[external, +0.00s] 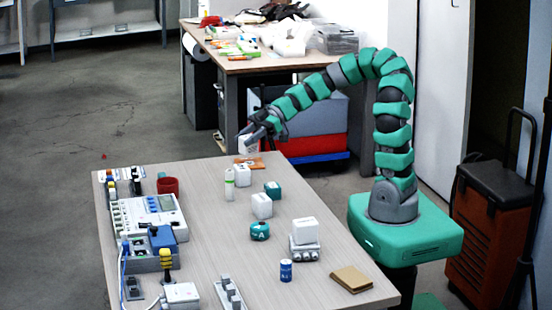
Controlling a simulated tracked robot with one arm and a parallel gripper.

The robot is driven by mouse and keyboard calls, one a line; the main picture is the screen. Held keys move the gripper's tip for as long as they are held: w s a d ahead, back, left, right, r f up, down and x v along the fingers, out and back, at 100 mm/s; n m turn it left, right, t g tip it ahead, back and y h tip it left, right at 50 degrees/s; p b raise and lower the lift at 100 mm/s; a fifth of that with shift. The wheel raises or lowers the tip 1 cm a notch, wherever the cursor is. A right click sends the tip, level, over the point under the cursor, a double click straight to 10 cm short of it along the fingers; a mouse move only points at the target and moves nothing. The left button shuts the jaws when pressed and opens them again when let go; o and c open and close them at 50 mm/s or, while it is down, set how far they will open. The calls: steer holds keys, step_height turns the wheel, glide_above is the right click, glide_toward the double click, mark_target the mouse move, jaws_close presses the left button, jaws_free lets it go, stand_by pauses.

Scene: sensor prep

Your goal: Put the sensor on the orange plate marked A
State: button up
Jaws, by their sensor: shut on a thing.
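My gripper (249,134) is at the far edge of the table, fingers angled down to the left. It is shut on a small white object (246,144), which seems to be the sensor; the fingers hide part of it. The orange plate (256,163) lies flat on the table just below the held object in the picture. I cannot tell if the object touches the plate or hangs above it. I cannot read a letter on the plate, and a white block (242,177) in front hides part of it.
A white-and-green bottle (229,185), a teal block (272,189), another white block (262,207) and a teal round piece (260,231) stand nearby. A red mug (169,186) and instruments (148,217) line the left side. The table's right front holds a brown notebook (351,279).

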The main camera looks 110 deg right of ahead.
mark_target(241, 151)
steer(key=shift+f+b, duration=0.5)
steer(key=shift+f, duration=1.15)
steer(key=shift+f, duration=0.1)
steer(key=o, duration=1)
steer(key=shift+s+d+r, duration=0.15)
steer(key=shift+s+r, duration=0.1)
steer(key=p+v, duration=0.1)
steer(key=v, duration=1)
steer(key=shift+s+p, duration=0.2)
steer(key=shift+p, duration=0.2)
steer(key=shift+d, duration=0.1)
